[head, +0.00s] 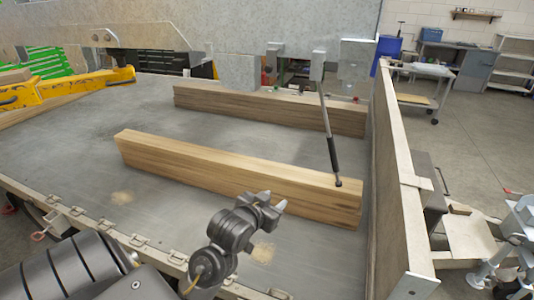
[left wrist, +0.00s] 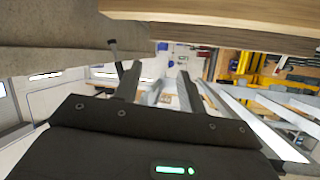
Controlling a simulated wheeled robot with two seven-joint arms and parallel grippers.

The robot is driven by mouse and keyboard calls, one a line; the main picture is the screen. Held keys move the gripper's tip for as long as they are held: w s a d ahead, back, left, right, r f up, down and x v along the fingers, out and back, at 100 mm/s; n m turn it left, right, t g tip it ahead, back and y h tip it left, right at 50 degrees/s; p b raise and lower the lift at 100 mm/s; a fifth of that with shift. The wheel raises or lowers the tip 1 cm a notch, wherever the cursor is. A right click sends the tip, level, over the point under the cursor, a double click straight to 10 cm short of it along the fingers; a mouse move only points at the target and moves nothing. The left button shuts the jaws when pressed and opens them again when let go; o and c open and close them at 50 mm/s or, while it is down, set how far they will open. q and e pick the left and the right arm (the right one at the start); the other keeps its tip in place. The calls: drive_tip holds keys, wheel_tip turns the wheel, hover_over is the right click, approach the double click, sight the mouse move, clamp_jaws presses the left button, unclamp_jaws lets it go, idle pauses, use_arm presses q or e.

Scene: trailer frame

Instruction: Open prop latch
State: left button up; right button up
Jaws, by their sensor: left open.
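The prop (head: 328,120) is a thin strut with a grey upper rod and a black lower sleeve. It leans from a grey bracket (head: 318,66) under the raised panel down to the right end of the near wooden beam (head: 240,175). I cannot make out a separate latch part on it. My left gripper (head: 273,202) is in front of that beam, left of the prop's foot and apart from it. In the left wrist view its two fingers (left wrist: 158,85) are spread with nothing between them. The beam also shows there at the top (left wrist: 220,28). My right gripper is not in view.
The grey trailer bed (head: 80,155) is mostly clear. A second wooden beam (head: 270,108) lies farther back. A tall side board (head: 400,190) closes the right side. The raised grey panel (head: 270,20) hangs above. A yellow bar (head: 75,86) lies at the back left.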

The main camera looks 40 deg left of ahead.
use_arm(q)
drive_tip(key=w+a+r+n+t+y, duration=0.1)
drive_tip(key=w+a+r+t, duration=0.1)
drive_tip(key=r, duration=0.6)
drive_tip(key=w+a+r+n+t+y, duration=0.1)
drive_tip(key=a+r+t, duration=0.2)
drive_tip(key=r, duration=0.4)
drive_tip(key=n+t+y, duration=0.2)
drive_tip(key=t+y, duration=0.1)
approach(268, 71)
drive_tip(key=shift+m, duration=0.3)
drive_tip(key=p+x, duration=0.4)
drive_tip(key=x, duration=0.4)
drive_tip(key=shift+s+r, duration=0.1)
drive_tip(key=shift+r, duration=0.05)
drive_tip(key=shift+w+a+r, duration=0.1)
drive_tip(key=shift+w+a, duration=0.1)
drive_tip(key=shift+w, duration=0.35)
clamp_jaws()
